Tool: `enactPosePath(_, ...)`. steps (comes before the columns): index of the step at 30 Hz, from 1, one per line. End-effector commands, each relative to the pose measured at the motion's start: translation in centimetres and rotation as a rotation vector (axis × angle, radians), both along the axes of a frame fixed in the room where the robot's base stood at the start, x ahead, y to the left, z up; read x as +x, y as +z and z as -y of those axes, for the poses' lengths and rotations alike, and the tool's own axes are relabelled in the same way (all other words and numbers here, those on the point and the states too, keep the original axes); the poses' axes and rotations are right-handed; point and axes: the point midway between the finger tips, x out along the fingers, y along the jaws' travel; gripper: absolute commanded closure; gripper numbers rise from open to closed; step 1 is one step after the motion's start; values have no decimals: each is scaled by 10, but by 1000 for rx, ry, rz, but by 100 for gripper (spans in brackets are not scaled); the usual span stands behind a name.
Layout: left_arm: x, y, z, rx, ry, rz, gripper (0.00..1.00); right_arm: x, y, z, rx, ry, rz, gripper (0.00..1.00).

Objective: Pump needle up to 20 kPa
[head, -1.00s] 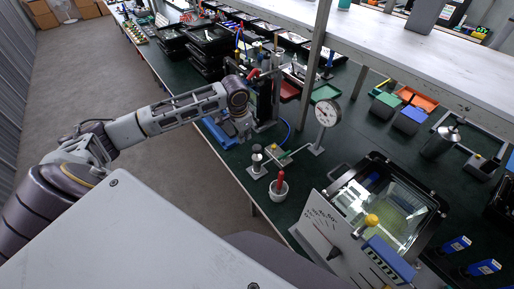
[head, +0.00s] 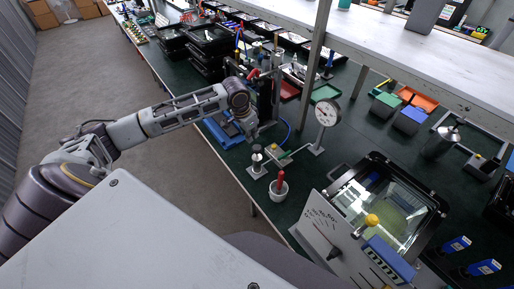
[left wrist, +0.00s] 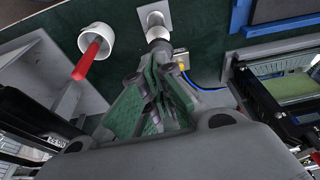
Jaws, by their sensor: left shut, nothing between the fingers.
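A small hand pump (head: 257,159) with a dark upright cylinder stands on a light base plate near the bench's front edge. It also shows at the top of the left wrist view (left wrist: 154,24). A round white gauge (head: 327,112) stands on a post behind it to the right; its needle is too small to read. My left gripper (head: 252,136) is just behind and above the pump in the head view. In the left wrist view its green-padded fingers (left wrist: 160,72) are shut and empty, with their tips close to the pump's top; contact cannot be told. My right gripper is out of view.
A white cup (head: 279,188) with a red-handled tool stands right of the pump. A blue tray (head: 222,132) lies left of the gripper. A slanted dial panel (head: 325,232) and a glass-topped box (head: 398,207) stand to the right. A shelf post (head: 314,65) rises behind.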

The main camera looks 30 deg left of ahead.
Motion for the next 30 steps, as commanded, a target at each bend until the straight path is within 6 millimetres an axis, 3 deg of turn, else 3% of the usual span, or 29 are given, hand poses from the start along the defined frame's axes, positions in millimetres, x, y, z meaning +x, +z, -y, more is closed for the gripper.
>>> enactPosePath(18,12,-49,4,0,0,-1,100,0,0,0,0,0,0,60)
enactPosePath(30,15,-62,5,1,-1,-1,100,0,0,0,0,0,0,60)
